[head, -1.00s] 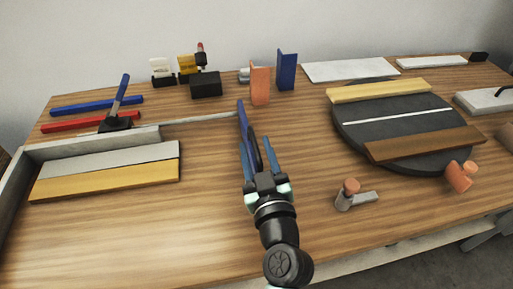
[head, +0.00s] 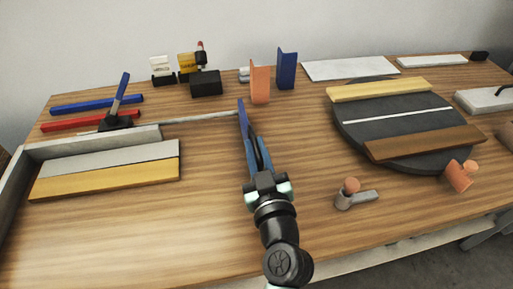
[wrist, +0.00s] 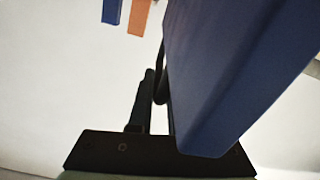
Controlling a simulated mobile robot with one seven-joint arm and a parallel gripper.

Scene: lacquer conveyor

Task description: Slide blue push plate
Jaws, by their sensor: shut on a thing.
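The blue push plate (head: 243,125) stands upright near the middle of the table, at the right end of a thin grey rod (head: 200,117). My gripper (head: 258,160) is shut on the blue push plate. In the head view its fingers overlap the plate, so the exact grip point is partly hidden. In the wrist view the blue push plate (wrist: 230,70) fills the upper right, close to the camera. It covers one finger, while the other dark finger shows to its left.
Upright orange (head: 260,82) and dark blue (head: 287,70) plates stand behind the gripper. A grey-walled corner with grey and yellow boards (head: 110,180) lies left. A dark round turntable (head: 390,130) and a small orange-knobbed piece (head: 349,192) are right. The front middle is clear.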

